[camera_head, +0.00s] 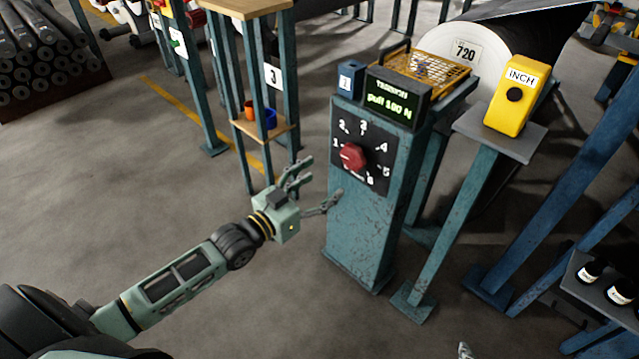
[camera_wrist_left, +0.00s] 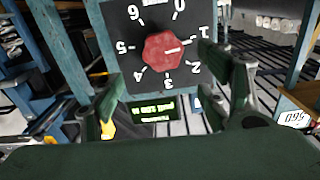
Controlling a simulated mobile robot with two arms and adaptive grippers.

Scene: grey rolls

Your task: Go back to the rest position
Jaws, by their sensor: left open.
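My left gripper (camera_head: 322,178) is open and empty, in front of the dial post and apart from it. In the left wrist view its two fingers (camera_wrist_left: 158,80) stand wide apart, with the red knob (camera_wrist_left: 163,51) visible between and beyond them. The knob also shows in the head view (camera_head: 353,156), on a black numbered dial plate (camera_head: 374,131) on the teal post (camera_head: 362,230). Its white mark appears to point toward 1. Only a grey tip of what seems to be my right gripper (camera_head: 465,351) shows at the bottom edge.
A lit tension display (camera_head: 396,101) tops the post. A yellow INCH box (camera_head: 514,96) stands on a pedestal to the right. A wooden-shelved rack (camera_head: 262,130) stands behind my left gripper. Floor in the lower middle is clear.

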